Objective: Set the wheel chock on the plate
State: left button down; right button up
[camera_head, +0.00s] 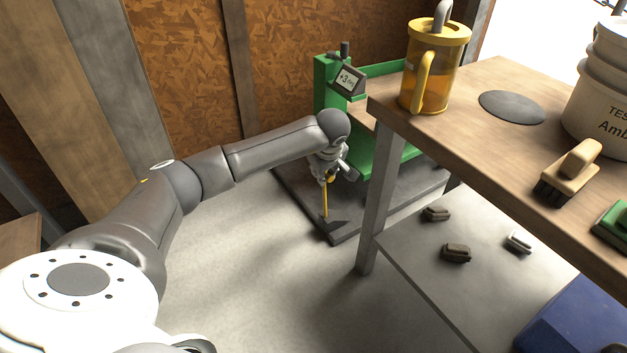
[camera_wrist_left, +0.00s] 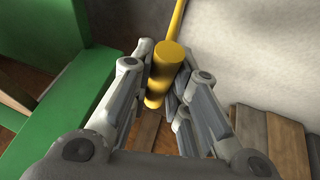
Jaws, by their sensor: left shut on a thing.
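My left gripper (camera_head: 327,176) is shut on the yellow handle (camera_head: 325,200) of the wheel chock. The wrist view shows the same yellow handle (camera_wrist_left: 168,68) between the two fingers of my left gripper (camera_wrist_left: 160,100). A dark wedge (camera_head: 342,226), seemingly the chock's body, shows at the handle's lower end. It appears over the near corner of the dark plate (camera_head: 292,195); I cannot tell whether it touches the plate. The chock's body is not visible in the wrist view. My right gripper is not in view.
A green frame (camera_head: 325,85) with a display (camera_head: 350,80) stands at the plate. A wooden workbench (camera_head: 480,130) overhangs at right, carrying a yellow-lidded jug (camera_head: 433,75), a brush (camera_head: 570,170) and a white bucket (camera_head: 595,105). A lower shelf (camera_head: 420,270) holds small blocks. Floor left of the plate is clear.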

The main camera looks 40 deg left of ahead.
pick_arm(q)
jog(key=w+d+b, duration=0.3)
jog(key=w+d, duration=0.1)
jog(key=w, duration=0.5)
jog(key=shift+w+r, duration=0.15)
jog(key=shift+w, duration=0.1)
dwell(0.3)
dwell(0.4)
jog(key=c, duration=1.3)
grip_release()
jog(key=shift+s+d+r+m+t+h+p, duration=0.15)
jog(key=shift+s+d+r+t+h+p, duration=0.2)
jog(key=shift+r+t, duration=0.4)
jog(key=shift+s+d+r+m+t+h+p, duration=0.1)
jog(key=shift+s+r+m+t+h+p, duration=0.15)
jog(key=shift+r+t+p, duration=0.35)
jog(key=shift+s+d+r+m+t+h+p, duration=0.1)
jog(key=shift+s+d+r+t+h+p, duration=0.25)
jog(key=shift+r+t, duration=0.5)
